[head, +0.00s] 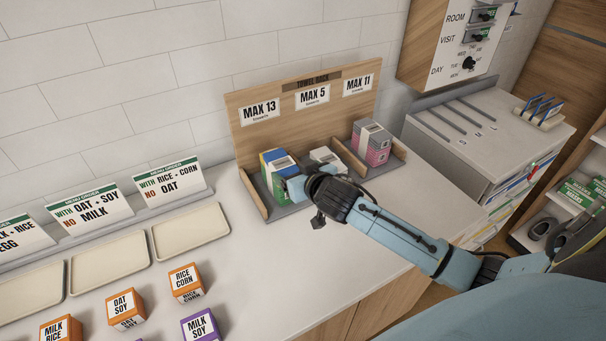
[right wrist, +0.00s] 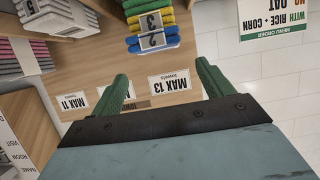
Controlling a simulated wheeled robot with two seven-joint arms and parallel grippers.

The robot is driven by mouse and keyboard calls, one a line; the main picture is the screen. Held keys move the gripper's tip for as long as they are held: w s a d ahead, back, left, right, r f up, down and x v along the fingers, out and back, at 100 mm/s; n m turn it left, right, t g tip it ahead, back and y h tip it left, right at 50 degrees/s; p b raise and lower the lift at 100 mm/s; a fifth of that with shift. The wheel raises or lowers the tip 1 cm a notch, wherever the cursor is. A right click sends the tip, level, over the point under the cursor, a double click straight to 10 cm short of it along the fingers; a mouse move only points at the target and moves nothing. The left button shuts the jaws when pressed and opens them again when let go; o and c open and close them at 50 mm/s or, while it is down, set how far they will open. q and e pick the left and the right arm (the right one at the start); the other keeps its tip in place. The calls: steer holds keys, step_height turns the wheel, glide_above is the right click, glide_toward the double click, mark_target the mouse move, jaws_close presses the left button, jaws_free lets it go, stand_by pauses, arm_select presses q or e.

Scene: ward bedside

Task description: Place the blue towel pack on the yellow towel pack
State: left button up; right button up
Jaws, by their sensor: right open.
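The blue towel pack (head: 268,157) is at the top of the stack in the rack's left bay, under the MAX 13 sign. The yellow towel pack (right wrist: 150,19) lies directly against it, beneath it in the stack; the right wrist view is upside down and also shows the blue pack, labelled 2 (right wrist: 152,42). The two look aligned and touching. My right gripper (head: 303,187) is in front of the left bay, partly covering the stack. In the wrist view its green fingers (right wrist: 163,88) are apart with nothing between them. My left gripper is out of view.
The wooden towel rack (head: 305,112) has dividers between its bays. A white-topped stack (head: 325,155) is in the middle bay and a pink-and-grey stack (head: 372,142) in the right. Empty trays (head: 190,232) and several small food boxes (head: 186,282) stand at the left.

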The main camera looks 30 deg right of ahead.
steer(key=shift+v, duration=1.95)
